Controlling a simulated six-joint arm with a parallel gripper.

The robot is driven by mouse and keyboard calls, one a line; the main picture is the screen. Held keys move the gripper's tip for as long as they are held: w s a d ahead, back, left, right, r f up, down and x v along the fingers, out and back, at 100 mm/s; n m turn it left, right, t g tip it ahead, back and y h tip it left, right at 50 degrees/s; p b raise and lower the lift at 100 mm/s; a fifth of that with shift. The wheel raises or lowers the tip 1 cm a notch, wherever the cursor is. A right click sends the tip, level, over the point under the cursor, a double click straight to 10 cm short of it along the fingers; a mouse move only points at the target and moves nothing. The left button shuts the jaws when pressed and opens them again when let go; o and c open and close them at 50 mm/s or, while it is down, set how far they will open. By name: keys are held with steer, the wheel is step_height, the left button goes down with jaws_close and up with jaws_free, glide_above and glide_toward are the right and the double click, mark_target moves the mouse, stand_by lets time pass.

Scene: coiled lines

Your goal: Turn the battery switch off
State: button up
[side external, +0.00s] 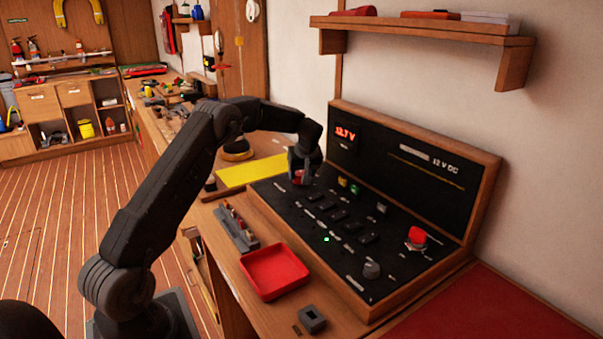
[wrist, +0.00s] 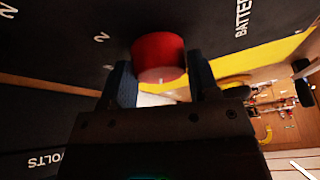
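The battery switch is a red round knob (wrist: 158,56) on the black panel, with the partly visible lettering "BATTE" beside it in the wrist view. My gripper (wrist: 161,84) has one finger on each side of the knob, and both fingers look close to its sides. In the side external view my gripper (side external: 304,172) reaches down at the panel's far left end, and a little of the red knob (side external: 298,177) shows under it. Whether both fingers press on the knob is hard to see. The switch's exact setting cannot be read.
The panel (side external: 345,262) carries several black switches, a red button (side external: 417,236), a grey knob (side external: 371,270) and a lit display (side external: 345,133) reading about 12.7 V. A red tray (side external: 274,271) and a grey fuse holder (side external: 236,229) lie in front. A yellow sheet (side external: 250,173) lies behind.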

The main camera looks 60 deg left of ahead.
steer(key=c, duration=0.5)
steer(key=shift+m, duration=0.3)
steer(key=m+t, duration=0.1)
steer(key=m, duration=0.1)
steer(key=m+t+h, duration=0.1)
steer(key=m, duration=0.2)
steer(key=shift+s+a, duration=0.1)
steer(key=shift+s, duration=0.05)
steer(key=m+h, duration=0.1)
steer(key=m, duration=0.2)
steer(key=m+t, duration=0.1)
steer(key=m, duration=0.2)
steer(key=shift+h, duration=0.4)
steer(key=shift+t, duration=0.3)
steer(key=o, duration=0.9)
